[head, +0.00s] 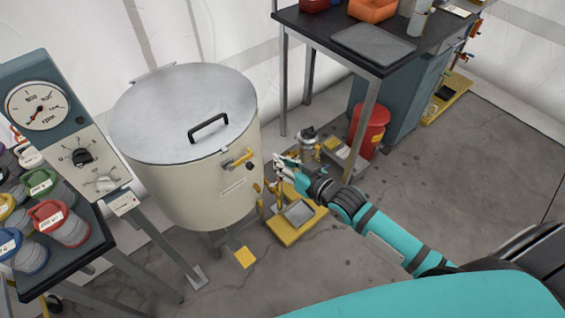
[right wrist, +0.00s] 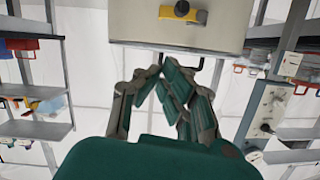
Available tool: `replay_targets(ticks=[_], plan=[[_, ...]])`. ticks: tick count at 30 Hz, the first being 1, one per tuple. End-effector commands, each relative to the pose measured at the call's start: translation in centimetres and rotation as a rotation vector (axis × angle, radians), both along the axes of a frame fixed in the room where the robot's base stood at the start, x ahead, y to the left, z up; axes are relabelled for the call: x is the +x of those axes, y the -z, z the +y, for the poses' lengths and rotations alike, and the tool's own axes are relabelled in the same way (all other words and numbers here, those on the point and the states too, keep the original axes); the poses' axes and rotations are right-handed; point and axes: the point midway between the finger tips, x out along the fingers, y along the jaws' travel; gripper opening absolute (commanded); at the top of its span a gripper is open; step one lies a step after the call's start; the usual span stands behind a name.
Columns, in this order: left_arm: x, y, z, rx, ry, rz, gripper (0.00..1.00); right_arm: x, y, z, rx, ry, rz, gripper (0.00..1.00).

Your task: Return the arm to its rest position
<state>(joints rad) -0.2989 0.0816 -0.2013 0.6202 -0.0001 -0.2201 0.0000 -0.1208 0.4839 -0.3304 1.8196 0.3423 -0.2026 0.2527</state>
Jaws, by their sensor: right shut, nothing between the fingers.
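My right arm (head: 385,232) reaches from the lower right toward a cream drum with a grey lid (head: 183,112). My right gripper (head: 280,160) is beside the drum's right side, near the yellow valve handle (head: 240,160), and seems apart from it. In the right wrist view the fingers of my right gripper (right wrist: 157,72) are closed together with nothing between them. That view also shows the drum (right wrist: 140,25) and its yellow valve handle (right wrist: 182,9) beyond the fingertips. My left gripper is not in view.
A yellow floor scale (head: 284,231) stands below my right gripper. A dark table (head: 330,38) with a grey tray and a red bin (head: 372,130) stand behind. A dial panel (head: 60,125) and a table of coloured-lid jars (head: 55,222) are at left. The floor at right is clear.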

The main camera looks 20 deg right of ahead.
Motion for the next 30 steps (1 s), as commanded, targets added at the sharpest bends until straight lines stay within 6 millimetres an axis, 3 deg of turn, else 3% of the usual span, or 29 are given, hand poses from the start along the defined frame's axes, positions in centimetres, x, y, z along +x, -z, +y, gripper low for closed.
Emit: replay_targets(ticks=[16, 20, 23, 26, 30], plan=[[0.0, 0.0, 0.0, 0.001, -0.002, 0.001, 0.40, -0.1, -0.1, -0.1, 0.000, 0.001, 0.000, 0.00], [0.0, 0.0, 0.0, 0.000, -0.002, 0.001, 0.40, -0.2, 1.4, -0.6, -0.013, 0.014, 0.023, 0.00], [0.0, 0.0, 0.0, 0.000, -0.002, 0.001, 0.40, -0.8, 5.5, -1.8, -0.051, 0.048, 0.087, 0.00], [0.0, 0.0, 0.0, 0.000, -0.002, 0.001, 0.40, -2.4, 11.8, -3.7, -0.111, 0.092, 0.191, 0.00], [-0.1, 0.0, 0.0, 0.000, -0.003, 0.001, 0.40, -6.9, 21.3, -6.0, -0.206, 0.139, 0.366, 0.00]])
